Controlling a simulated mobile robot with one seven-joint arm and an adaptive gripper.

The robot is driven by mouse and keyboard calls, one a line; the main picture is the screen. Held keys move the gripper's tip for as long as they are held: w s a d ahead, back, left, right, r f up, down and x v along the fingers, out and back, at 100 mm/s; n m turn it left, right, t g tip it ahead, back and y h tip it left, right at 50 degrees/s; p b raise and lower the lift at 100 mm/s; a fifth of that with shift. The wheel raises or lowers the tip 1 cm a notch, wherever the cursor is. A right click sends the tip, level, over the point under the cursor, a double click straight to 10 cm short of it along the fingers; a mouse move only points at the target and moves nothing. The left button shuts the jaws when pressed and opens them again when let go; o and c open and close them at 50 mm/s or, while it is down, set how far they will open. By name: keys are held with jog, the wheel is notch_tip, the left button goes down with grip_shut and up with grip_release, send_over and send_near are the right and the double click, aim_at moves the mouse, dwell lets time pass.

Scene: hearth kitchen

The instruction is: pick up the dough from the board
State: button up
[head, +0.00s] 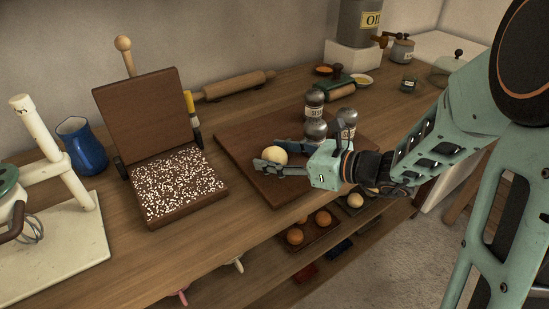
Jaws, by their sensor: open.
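The dough (275,156) is a small pale ball at the left part of the brown board (243,174) in the head view. My gripper (270,156) reaches in from the right, low over the board. Its fingers are open, one on the far side of the dough and one on the near side. The near finger hides the lower part of the dough. I cannot tell whether the fingers touch it.
Several shakers (314,104) stand on the board just behind my gripper. A hinged wooden press (180,187) with white specks stands to the left. A rolling pin (237,87) lies at the back. Trays with round items (323,218) sit on a shelf below.

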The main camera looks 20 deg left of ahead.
jog(key=c, duration=0.6)
jog(key=shift+r, duration=0.15)
